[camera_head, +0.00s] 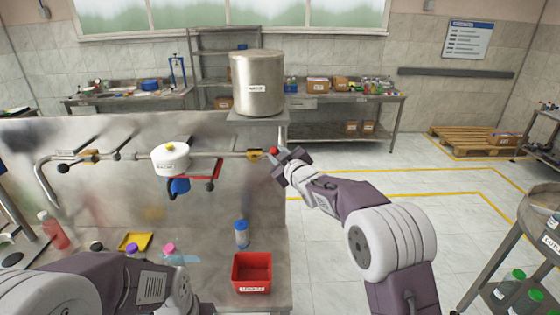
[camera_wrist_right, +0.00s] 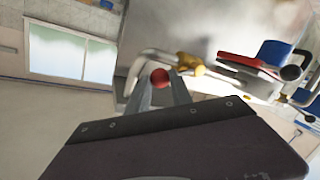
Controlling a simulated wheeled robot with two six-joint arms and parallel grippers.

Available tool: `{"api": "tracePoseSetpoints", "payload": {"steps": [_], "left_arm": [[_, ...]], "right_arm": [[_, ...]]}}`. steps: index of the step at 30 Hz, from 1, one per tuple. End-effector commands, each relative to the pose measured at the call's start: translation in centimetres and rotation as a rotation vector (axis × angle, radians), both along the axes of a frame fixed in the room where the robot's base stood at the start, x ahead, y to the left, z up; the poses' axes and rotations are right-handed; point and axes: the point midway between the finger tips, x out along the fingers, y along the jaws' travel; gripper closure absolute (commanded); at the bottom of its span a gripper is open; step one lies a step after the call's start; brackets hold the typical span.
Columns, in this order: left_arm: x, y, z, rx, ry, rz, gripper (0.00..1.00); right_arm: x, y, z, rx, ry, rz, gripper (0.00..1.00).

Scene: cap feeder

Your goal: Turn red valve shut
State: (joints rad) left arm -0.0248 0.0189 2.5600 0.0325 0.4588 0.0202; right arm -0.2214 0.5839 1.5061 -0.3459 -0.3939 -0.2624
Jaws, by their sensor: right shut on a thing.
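The red valve's round red knob (camera_head: 273,151) is at the right end of the pipe run, by a brass fitting (camera_head: 254,155). My right gripper (camera_head: 279,157) is at this knob and shut on it. In the right wrist view the red knob (camera_wrist_right: 160,78) sits between the tips of my right gripper's fingers (camera_wrist_right: 159,92); the valve's stem is hard to make out. My left arm shows at the bottom left, but its gripper is not in view.
A white round vessel (camera_head: 171,158) and a red bracket (camera_head: 205,178) hang on the pipe left of the knob. A steel drum (camera_head: 257,83) stands above. A red bin (camera_head: 251,272), a blue-capped bottle (camera_head: 241,235) and a yellow tray (camera_head: 135,242) are below.

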Motion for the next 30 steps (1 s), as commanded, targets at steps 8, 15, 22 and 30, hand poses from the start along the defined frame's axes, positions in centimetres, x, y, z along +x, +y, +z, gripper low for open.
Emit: {"api": "tracePoseSetpoints", "payload": {"steps": [8,15,22,30], "left_arm": [[0.0,0.0,-1.4,0.0,0.0,0.0,0.64],[0.0,0.0,-2.4,0.0,0.0,0.0,0.64],[0.0,0.0,-3.1,0.0,0.0,0.0,0.64],[0.0,0.0,-2.2,0.0,0.0,0.0,0.64]], "right_arm": [[0.0,0.7,1.8,-0.244,-0.009,0.001,1.0],[0.0,1.1,2.3,-0.358,-0.006,0.001,1.0],[0.0,1.7,2.9,-0.466,-0.003,0.0,1.0],[0.0,3.4,4.1,-0.708,0.002,0.001,1.0]]}}
